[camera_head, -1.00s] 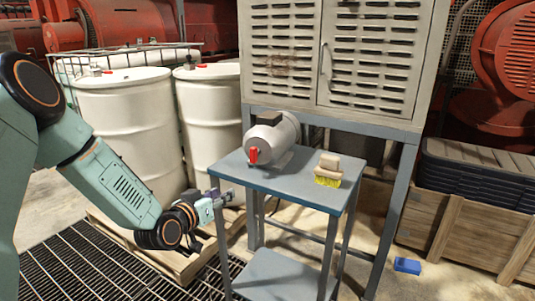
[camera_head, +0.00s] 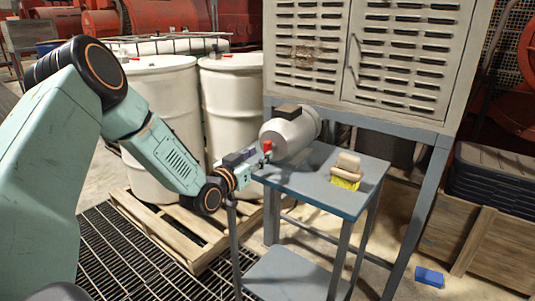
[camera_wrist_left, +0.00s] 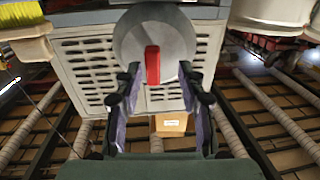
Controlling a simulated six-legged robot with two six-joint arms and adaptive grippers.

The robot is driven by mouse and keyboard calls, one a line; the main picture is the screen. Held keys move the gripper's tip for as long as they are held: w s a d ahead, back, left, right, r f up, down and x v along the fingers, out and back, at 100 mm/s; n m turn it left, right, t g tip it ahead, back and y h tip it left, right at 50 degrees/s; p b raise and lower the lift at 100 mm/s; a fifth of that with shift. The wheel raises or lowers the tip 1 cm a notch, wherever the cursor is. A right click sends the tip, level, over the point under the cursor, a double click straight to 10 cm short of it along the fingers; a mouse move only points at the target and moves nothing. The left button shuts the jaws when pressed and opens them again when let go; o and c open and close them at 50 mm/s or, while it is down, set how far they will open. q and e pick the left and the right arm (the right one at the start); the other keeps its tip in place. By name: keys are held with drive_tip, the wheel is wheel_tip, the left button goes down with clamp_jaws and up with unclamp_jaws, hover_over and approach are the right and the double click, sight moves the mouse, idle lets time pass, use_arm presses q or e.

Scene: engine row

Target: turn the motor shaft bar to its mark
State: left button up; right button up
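The grey motor (camera_head: 290,134) lies on a small blue-grey table (camera_head: 312,186), with its shaft end facing my left arm. The red shaft bar (camera_head: 267,147) sticks out at that end. In the left wrist view the bar (camera_wrist_left: 152,65) stands upright in the picture on the motor's round face (camera_wrist_left: 172,36). My left gripper (camera_head: 257,162) is at the bar. In the wrist view its two fingers (camera_wrist_left: 159,85) are spread, one on each side of the bar, with gaps visible. I cannot make out a mark. My right gripper is not in view.
A brush with yellow bristles (camera_head: 346,170) stands on the table right of the motor. A louvred cabinet (camera_head: 365,60) rises behind. White drums (camera_head: 160,110) stand on a wooden pallet (camera_head: 170,225) at left. A blue block (camera_head: 429,277) lies on the floor.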

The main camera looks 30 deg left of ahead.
sight(266, 151)
use_arm(q)
drive_tip(key=w, duration=0.1)
drive_tip(key=w+d, duration=0.1)
drive_tip(key=shift+w+d+r, duration=0.1)
drive_tip(key=shift+w, duration=0.25)
drive_tip(key=shift+w+b, duration=0.3)
drive_tip(key=shift+w, duration=0.05)
drive_tip(key=shift+w+a, duration=0.25)
drive_tip(key=shift+a, duration=0.2)
drive_tip(key=shift+w+d, duration=0.15)
drive_tip(key=shift+d, duration=0.2)
drive_tip(key=shift+r, duration=0.1)
drive_tip(key=shift+c, duration=0.9)
drive_tip(key=shift+a, duration=0.25)
drive_tip(key=c, duration=0.4)
drive_tip(key=shift+d, duration=0.15)
clamp_jaws()
